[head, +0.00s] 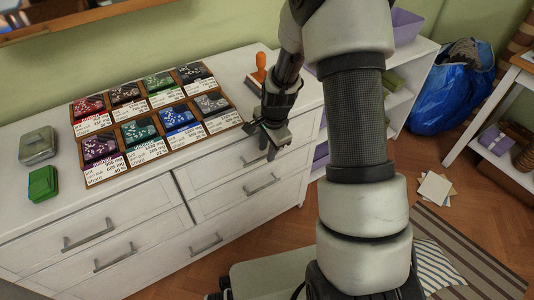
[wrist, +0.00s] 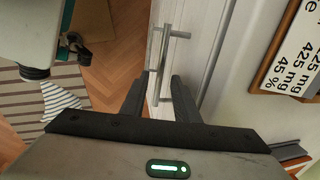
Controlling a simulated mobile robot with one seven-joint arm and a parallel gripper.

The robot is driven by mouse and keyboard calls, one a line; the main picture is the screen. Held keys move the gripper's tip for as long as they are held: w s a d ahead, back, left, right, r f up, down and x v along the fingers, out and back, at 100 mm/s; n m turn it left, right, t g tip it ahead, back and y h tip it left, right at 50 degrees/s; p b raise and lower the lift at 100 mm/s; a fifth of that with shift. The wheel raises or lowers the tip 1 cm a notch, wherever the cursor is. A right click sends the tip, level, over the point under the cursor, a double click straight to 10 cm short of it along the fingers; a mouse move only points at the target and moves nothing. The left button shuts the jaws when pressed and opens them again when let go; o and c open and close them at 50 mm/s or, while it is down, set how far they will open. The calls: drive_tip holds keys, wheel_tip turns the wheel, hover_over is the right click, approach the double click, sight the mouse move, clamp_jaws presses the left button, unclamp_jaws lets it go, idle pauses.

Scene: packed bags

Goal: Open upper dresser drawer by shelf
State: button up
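The white dresser (head: 150,225) has several drawers with grey bar handles. The upper drawer nearest the shelf (head: 222,168) looks shut, and its handle (head: 248,161) is partly hidden by my gripper. My gripper (head: 262,150) points down at the front of this drawer. In the wrist view the gripper fingers (wrist: 160,100) are apart, with the bar handle (wrist: 163,65) in the gap between them. I cannot tell whether either finger touches the bar.
A tray of coloured packets (head: 152,122), an orange-handled stamp (head: 259,70) and a green box (head: 43,184) are on the dresser top. The white shelf (head: 408,75) stands at the right. A striped rug (head: 470,265) and a blue bag (head: 455,95) lie on the floor.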

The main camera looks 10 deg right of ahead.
drive_tip(key=shift+w+f, duration=0.1)
drive_tip(key=shift+f, duration=0.45)
clamp_jaws()
